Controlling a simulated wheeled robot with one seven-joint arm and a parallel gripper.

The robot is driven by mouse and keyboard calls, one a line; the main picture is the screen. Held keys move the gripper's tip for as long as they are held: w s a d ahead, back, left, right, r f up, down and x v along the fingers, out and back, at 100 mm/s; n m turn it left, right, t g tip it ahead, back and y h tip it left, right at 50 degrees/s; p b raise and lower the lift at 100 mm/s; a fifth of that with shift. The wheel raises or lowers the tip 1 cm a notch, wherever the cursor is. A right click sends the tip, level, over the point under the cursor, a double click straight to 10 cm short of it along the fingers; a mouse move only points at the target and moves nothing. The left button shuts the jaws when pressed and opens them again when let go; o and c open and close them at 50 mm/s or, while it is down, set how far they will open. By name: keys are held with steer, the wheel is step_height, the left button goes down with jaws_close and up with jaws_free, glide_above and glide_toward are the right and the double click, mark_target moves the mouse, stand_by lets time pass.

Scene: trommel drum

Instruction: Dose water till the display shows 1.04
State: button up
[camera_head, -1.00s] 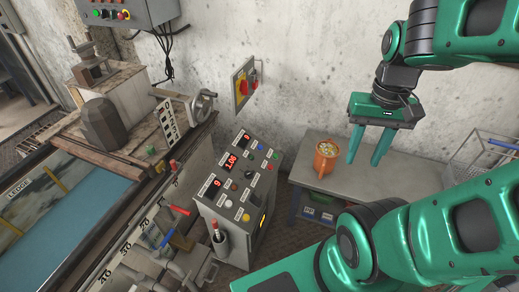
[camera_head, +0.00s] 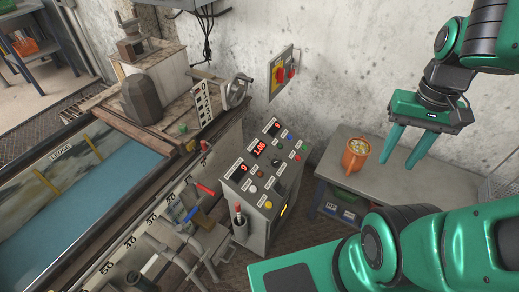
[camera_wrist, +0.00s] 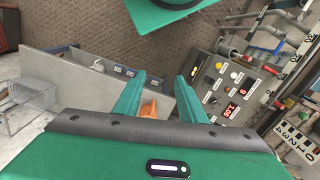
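The control console (camera_head: 245,185) stands in the middle of the head view, with several buttons, knobs and small red displays. Its middle display (camera_head: 259,148) appears to read 1.06; the console also shows in the wrist view (camera_wrist: 232,90). A red-handled lever (camera_head: 205,189) and a blue-handled lever (camera_head: 191,214) sit on pipework left of the console; which one feeds water I cannot tell. My gripper (camera_head: 399,163) is open and empty, its fingers pointing down above the grey bench, right of the console and clear of it. Its fingers also show in the wrist view (camera_wrist: 160,77).
A red and yellow switch box (camera_head: 281,74) is on the wall. A blue-watered trough (camera_head: 95,190) lies left. A wire basket (camera_wrist: 25,105) shows in the wrist view.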

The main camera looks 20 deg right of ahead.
jaws_close()
stand_by(1.5)
